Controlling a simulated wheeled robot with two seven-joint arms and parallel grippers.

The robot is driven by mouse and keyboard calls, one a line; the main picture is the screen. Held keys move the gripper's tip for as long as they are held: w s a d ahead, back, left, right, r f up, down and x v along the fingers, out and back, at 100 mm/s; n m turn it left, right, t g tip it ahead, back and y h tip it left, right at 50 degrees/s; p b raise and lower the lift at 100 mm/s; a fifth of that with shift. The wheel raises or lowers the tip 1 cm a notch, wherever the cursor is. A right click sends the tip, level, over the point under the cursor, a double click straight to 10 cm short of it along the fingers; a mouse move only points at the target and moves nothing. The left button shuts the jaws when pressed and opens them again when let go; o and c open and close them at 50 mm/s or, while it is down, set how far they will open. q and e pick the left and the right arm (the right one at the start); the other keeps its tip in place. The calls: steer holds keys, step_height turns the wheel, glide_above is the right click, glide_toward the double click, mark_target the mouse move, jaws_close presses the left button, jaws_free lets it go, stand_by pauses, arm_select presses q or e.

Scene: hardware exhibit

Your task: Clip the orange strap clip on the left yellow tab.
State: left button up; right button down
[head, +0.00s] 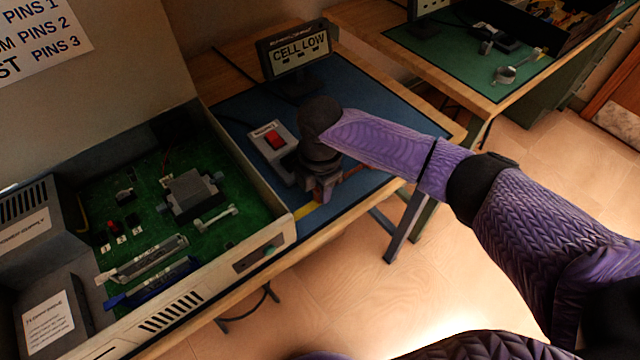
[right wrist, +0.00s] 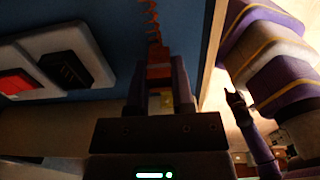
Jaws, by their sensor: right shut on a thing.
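My right gripper (head: 322,192) points down over the front edge of the blue mat, beside the open case. In the right wrist view its fingers (right wrist: 159,82) are shut on the orange strap clip (right wrist: 158,71). An orange coiled strap (right wrist: 152,22) runs from the clip over the mat. In the head view the gripper mostly hides the clip. A yellow piece (head: 306,212) shows just left of the gripper, near the mat's edge; I cannot tell whether it is the left yellow tab. A small yellow patch (right wrist: 168,103) also shows between the fingers. My left gripper is out of view.
A grey box with a red switch (head: 274,140) lies close left of the gripper. The CELL LOW display (head: 296,52) stands behind. The open case (head: 278,238) with a green circuit board fills the left. A second bench (head: 480,85) stands at the back right.

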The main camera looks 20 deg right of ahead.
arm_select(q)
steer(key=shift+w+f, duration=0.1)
arm_select(e)
steer(key=shift+f, duration=0.1)
steer(key=shift+f, duration=0.2)
steer(key=shift+c, duration=2.2)
jaws_free()
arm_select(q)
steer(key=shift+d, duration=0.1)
arm_select(e)
steer(key=shift+o, duration=0.2)
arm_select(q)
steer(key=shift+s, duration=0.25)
arm_select(e)
steer(key=o, duration=0.3)
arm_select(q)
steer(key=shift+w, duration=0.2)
